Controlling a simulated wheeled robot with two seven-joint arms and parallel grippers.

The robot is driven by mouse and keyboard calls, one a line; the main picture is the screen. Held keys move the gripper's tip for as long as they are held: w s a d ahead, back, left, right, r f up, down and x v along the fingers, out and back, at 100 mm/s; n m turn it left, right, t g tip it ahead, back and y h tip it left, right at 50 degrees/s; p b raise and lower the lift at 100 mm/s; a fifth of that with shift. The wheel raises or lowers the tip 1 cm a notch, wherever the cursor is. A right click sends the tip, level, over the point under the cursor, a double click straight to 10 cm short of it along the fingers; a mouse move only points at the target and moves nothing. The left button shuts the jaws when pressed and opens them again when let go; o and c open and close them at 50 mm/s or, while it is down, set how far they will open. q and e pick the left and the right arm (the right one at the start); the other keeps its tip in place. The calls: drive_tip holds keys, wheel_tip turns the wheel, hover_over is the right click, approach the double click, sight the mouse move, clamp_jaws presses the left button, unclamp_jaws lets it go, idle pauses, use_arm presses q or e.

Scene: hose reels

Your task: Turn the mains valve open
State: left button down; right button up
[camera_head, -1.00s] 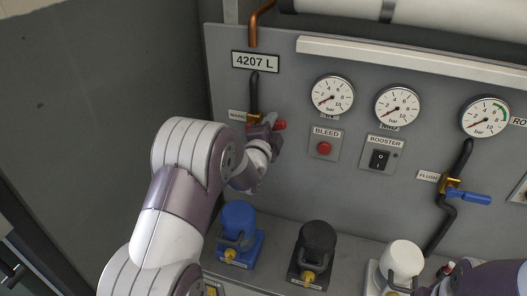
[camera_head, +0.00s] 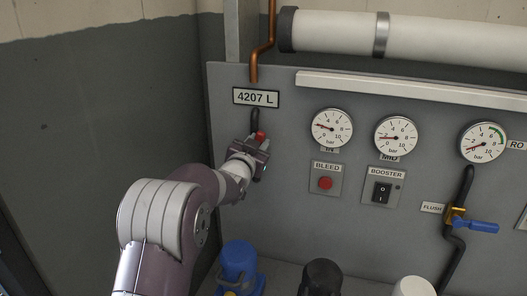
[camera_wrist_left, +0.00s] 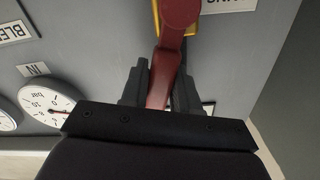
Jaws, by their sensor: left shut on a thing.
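The mains valve's red lever (camera_head: 260,135) is at the panel's left, below the 4207 L plate, in the head view. My left gripper (camera_head: 255,152) is at the lever and hides the valve body there. In the left wrist view the red lever (camera_wrist_left: 172,50) runs between the fingers of my left gripper (camera_wrist_left: 162,90), which is shut on it. Part of the yellow valve body (camera_wrist_left: 190,18) shows behind the lever. The lever lies roughly in line with the dark pipe (camera_head: 255,118). My right gripper is not in view.
To the right are three gauges, the left one (camera_head: 332,128) reading above zero. Below them are the bleed button (camera_head: 325,183), the booster switch (camera_head: 383,192) and the blue flush lever (camera_head: 477,226). Blue (camera_head: 238,262), black (camera_head: 321,277) and white units line the bottom.

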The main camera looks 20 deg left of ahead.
use_arm(q)
drive_tip(key=shift+s+a+r+n, duration=0.1)
drive_tip(key=shift+a+n, duration=0.45)
drive_tip(key=shift+n, duration=0.35)
drive_tip(key=shift+a+n, duration=0.55)
drive_tip(key=shift+n, duration=0.35)
drive_tip(key=c, duration=0.9)
unclamp_jaws()
drive_tip(key=shift+s, duration=0.35)
drive_tip(key=s+b, duration=0.1)
drive_tip(key=s, duration=0.3)
drive_tip(key=s+b, duration=0.1)
drive_tip(key=s, duration=0.3)
drive_tip(key=s+b, duration=0.1)
drive_tip(key=s, duration=0.3)
drive_tip(key=shift+d, duration=0.3)
